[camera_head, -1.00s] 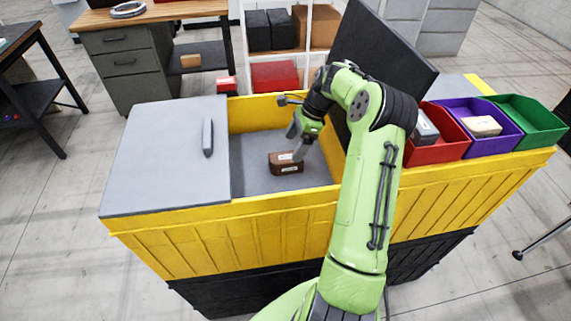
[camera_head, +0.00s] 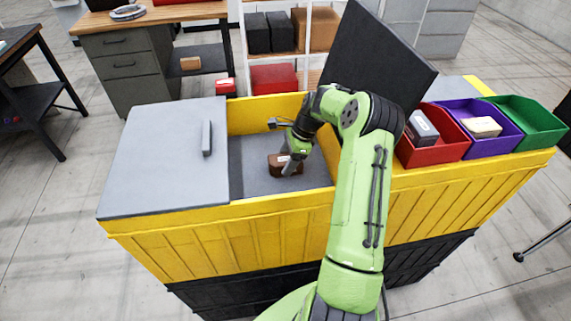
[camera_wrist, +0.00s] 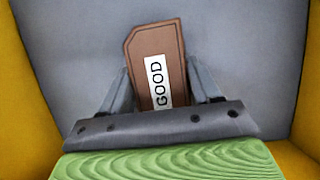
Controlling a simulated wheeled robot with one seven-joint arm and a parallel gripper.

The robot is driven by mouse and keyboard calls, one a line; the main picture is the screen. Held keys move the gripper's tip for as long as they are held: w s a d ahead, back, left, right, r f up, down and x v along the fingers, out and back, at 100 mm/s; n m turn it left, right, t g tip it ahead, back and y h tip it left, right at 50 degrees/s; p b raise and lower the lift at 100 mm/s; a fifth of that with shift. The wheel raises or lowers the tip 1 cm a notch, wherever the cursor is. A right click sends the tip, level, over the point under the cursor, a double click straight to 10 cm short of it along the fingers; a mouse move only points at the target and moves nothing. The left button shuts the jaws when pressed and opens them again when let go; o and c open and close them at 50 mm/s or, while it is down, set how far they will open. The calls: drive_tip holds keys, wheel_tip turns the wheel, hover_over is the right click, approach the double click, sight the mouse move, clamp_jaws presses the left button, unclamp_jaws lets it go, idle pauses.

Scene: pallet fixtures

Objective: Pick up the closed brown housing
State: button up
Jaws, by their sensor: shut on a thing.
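The closed brown housing (camera_head: 279,165) lies in the open compartment of the yellow container (camera_head: 262,113), on its grey floor. In the wrist view the housing (camera_wrist: 157,45) carries a white label reading "GOOD". My gripper (camera_head: 291,163) reaches down into the compartment and is shut on the housing. In the wrist view my gripper (camera_wrist: 160,85) has one grey finger on each side of the housing. The housing's lower end is hidden behind the gripper body in that view. I cannot see any gap under the housing.
A grey lid (camera_head: 160,160) with a handle covers the container's left part. A dark raised panel (camera_head: 375,60) stands behind my arm. Red (camera_head: 440,153), purple (camera_head: 497,139) and green (camera_head: 535,120) bins stand at the right; the red and purple ones hold boxes. Yellow walls surround the compartment.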

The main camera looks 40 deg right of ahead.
sight(287, 158)
drive_tip(key=shift+c, duration=1.1)
wheel_tip(287, 158, up, 10)
drive_tip(key=shift+r+p, duration=0.1)
drive_tip(key=shift+p, duration=0.4)
